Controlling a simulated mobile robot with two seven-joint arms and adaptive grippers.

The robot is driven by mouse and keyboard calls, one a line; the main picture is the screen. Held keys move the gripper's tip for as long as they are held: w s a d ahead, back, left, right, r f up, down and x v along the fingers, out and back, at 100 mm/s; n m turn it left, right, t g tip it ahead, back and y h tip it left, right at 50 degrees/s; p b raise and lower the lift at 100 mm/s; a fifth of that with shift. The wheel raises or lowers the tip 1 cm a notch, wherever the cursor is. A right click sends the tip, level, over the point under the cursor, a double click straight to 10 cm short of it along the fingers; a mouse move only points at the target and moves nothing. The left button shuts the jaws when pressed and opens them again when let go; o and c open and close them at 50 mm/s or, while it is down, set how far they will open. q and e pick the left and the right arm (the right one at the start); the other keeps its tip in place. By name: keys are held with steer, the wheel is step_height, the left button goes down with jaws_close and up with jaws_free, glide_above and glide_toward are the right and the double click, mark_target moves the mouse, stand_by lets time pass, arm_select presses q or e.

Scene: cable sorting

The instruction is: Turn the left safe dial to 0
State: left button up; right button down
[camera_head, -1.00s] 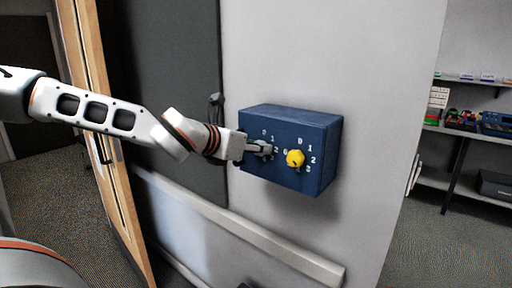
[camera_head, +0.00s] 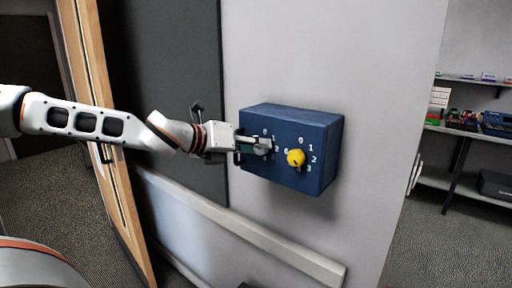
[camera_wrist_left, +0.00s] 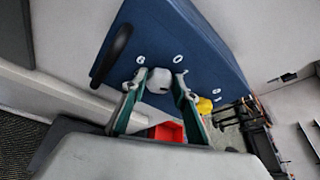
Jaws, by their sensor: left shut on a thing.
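The blue safe box (camera_head: 285,117) is mounted on the light wall, and also shows in the left wrist view (camera_wrist_left: 200,50). Its left dial is a pale knob (camera_wrist_left: 160,77), seen in the left wrist view between my fingertips, with the marks 6 and 0 beside it. In the head view my gripper mostly covers that dial. My left gripper (camera_head: 262,148) is shut on the left dial, one finger on each side. The yellow right dial (camera_head: 296,158) is to the right and untouched. The left dial's exact setting is hard to read. My right gripper is out of view.
A dark handle (camera_wrist_left: 111,54) sticks out at the safe's left edge, close to my left gripper. A pale rail (camera_head: 250,235) runs along the wall below. Shelves with small goods (camera_head: 470,125) stand at the far right. A wooden door frame (camera_head: 100,100) is at the left.

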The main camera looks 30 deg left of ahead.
arm_select(q)
steer(key=shift+a+f+n+t+h+b, duration=0.15)
steer(key=shift+n+t+h+b, duration=0.45)
steer(key=shift+n, duration=1.05)
steer(key=shift+a+f+n+t+h, duration=0.1)
steer(key=shift+n+t+h, duration=0.15)
steer(key=shift+n+h, duration=1)
steer(key=shift+a+f+n+t+h+b, duration=0.15)
steer(key=shift+n+t+h+b, duration=0.25)
steer(key=shift+n, duration=1.6)
steer(key=shift+d, duration=0.1)
steer(key=o, duration=1.1)
